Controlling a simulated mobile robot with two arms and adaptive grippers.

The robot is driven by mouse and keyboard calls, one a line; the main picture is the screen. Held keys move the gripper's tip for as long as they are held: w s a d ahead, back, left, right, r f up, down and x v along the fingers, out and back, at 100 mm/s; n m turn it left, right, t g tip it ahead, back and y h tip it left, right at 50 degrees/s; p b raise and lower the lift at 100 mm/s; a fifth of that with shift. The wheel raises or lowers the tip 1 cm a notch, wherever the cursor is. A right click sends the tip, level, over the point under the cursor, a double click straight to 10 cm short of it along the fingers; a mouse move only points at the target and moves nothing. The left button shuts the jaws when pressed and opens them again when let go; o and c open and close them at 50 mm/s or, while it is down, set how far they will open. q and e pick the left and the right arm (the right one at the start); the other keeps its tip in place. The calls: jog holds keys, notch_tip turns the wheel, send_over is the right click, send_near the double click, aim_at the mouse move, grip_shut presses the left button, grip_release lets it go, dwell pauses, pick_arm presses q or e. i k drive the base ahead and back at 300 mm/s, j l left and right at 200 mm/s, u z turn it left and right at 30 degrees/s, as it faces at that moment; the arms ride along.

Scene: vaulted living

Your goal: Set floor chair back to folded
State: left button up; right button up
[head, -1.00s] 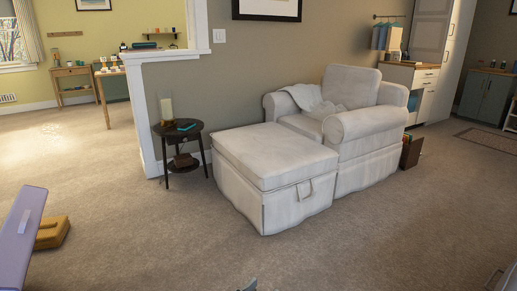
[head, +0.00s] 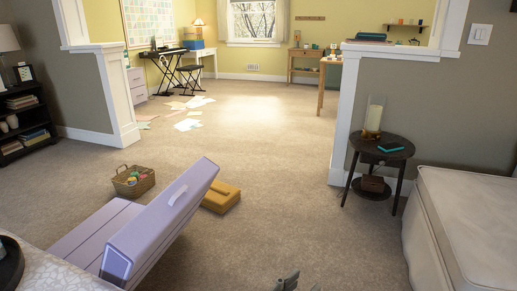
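The lavender floor chair stands at the lower left of the head view. Its flat seat (head: 88,234) lies low, and its thick back panel (head: 165,222) is raised and tilted up at an angle from the seat. A pale handle (head: 178,195) shows on the panel. Grey fingertips (head: 292,282), apparently of my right gripper, poke in at the bottom edge, well right of the chair and apart from it. Most of that gripper is cut off, so its opening cannot be read. My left gripper is not seen.
A yellow-brown case (head: 221,197) lies on the carpet just behind the chair back. A wicker basket (head: 133,181) sits behind the seat. A patterned pale surface (head: 45,272) fills the lower left corner. A white ottoman (head: 468,225) and round side table (head: 381,147) stand right. The middle carpet is clear.

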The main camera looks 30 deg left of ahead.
aim_at(130, 254)
jog(key=i+u, duration=0.55)
jog(key=u, duration=0.3)
jog(key=i+l+u, duration=0.1)
jog(key=i+u, duration=0.3)
jog(key=i+l+u, duration=0.15)
jog(key=u, duration=0.25)
jog(key=i+l+u, duration=0.2)
jog(key=l+u, duration=0.2)
